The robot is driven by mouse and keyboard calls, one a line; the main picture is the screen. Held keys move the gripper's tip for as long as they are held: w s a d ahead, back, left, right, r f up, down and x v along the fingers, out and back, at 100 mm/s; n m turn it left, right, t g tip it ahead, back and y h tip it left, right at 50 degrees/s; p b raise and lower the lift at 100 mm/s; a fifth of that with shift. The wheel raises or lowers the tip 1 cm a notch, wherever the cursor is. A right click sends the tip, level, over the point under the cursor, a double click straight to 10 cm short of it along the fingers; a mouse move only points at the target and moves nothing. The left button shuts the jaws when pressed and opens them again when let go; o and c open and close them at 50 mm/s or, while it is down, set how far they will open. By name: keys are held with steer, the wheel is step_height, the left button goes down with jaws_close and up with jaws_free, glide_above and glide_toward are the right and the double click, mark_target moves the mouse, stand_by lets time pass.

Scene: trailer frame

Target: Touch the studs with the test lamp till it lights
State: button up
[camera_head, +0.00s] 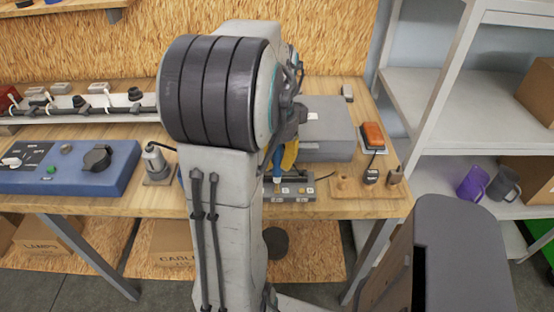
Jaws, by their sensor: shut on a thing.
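My gripper (279,146) is partly hidden behind my own arm, near the middle of the bench. It is shut on a slim upright tool with a blue part, which looks like the test lamp (277,168). A yellow piece shows right beside it. The tool's lower end is over a low grey block with small pale studs (296,191), whose left part my arm hides. I cannot tell whether the tip touches a stud. I see no clear glow on the lamp.
A grey case (326,136) stands behind the block. At right are an orange-topped device (373,135) and a wooden board (350,187) with small parts. A blue panel (90,175) and a grey socket fitting (157,162) are at left. A shelf rack (450,95) stands right.

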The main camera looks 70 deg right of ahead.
steer(key=shift+r, duration=0.1)
stand_by(0.4)
steer(key=shift+r+p, duration=2.25)
steer(key=shift+r, duration=0.2)
